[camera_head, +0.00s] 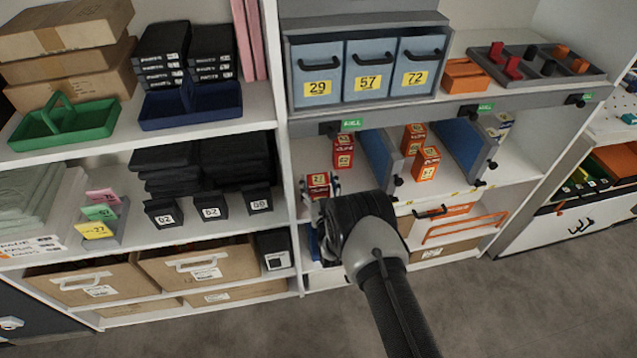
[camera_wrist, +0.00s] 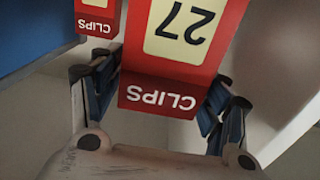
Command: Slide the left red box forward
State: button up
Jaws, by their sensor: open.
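A red box (camera_head: 319,181) stands at the front of the shelf's left lane. In the wrist view this red box (camera_wrist: 172,70) shows "CLIPS" and "27" upside down. My gripper (camera_head: 320,188) is open, with one dark blue finger on each side of the box; in the wrist view its fingers (camera_wrist: 158,95) flank the box's near end. I cannot tell whether they touch it. A second red box (camera_head: 343,152) stands farther back and to the right; it also shows at the upper left of the wrist view (camera_wrist: 97,17). My wrist hides the shelf edge below.
A blue divider (camera_head: 381,157) stands right of the red boxes; two orange boxes (camera_head: 426,164) stand beyond it, before another blue divider (camera_head: 464,150). A white upright (camera_head: 290,170) is close on the left.

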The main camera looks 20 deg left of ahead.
jog(key=shift+o, duration=0.7)
jog(key=v, duration=1.2)
jog(key=shift+r, duration=0.1)
